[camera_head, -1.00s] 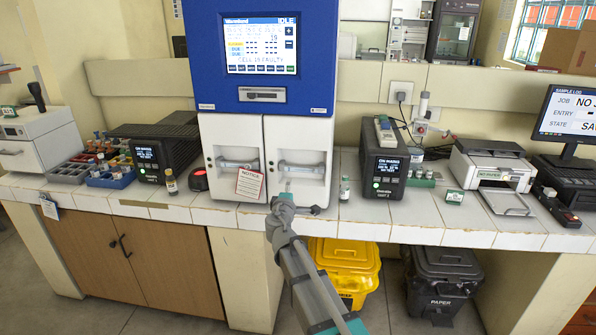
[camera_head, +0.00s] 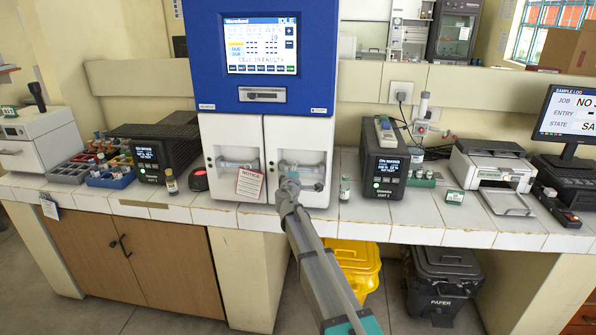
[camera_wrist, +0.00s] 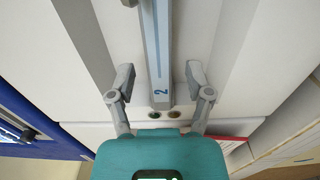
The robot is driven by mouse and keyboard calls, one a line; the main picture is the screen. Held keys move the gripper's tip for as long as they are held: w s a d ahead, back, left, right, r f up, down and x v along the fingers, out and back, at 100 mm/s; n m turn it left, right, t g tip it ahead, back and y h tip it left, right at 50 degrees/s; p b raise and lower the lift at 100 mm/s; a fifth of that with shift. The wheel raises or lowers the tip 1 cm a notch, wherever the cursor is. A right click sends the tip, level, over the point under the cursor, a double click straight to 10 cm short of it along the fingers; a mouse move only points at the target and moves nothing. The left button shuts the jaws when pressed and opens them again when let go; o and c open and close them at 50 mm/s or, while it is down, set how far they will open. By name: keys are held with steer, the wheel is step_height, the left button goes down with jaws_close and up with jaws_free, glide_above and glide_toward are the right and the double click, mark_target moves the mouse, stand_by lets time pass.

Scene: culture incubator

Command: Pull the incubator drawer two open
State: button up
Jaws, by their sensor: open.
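The incubator (camera_head: 262,60) is a blue and white cabinet on the bench with two white drawers side by side below. The right drawer (camera_head: 312,190) has a horizontal grey handle (camera_head: 314,169). In the wrist view this drawer's handle bar (camera_wrist: 155,50) carries a blue "2" and runs up between the fingers. My gripper (camera_wrist: 158,82) is open, one finger on each side of the bar, with gaps showing on both sides. In the head view my gripper (camera_head: 290,180) is in front of the right drawer, partly covering its handle. Drawer two looks shut.
A notice card (camera_head: 250,184) hangs on the left drawer (camera_head: 230,155). A small vial (camera_head: 345,188) stands to the right of the incubator, and another vial (camera_head: 171,181) and a red-topped device (camera_head: 199,179) to its left. A black instrument (camera_head: 386,165) stands farther right.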

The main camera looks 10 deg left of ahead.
steer(key=shift+w, duration=0.55)
jaws_close()
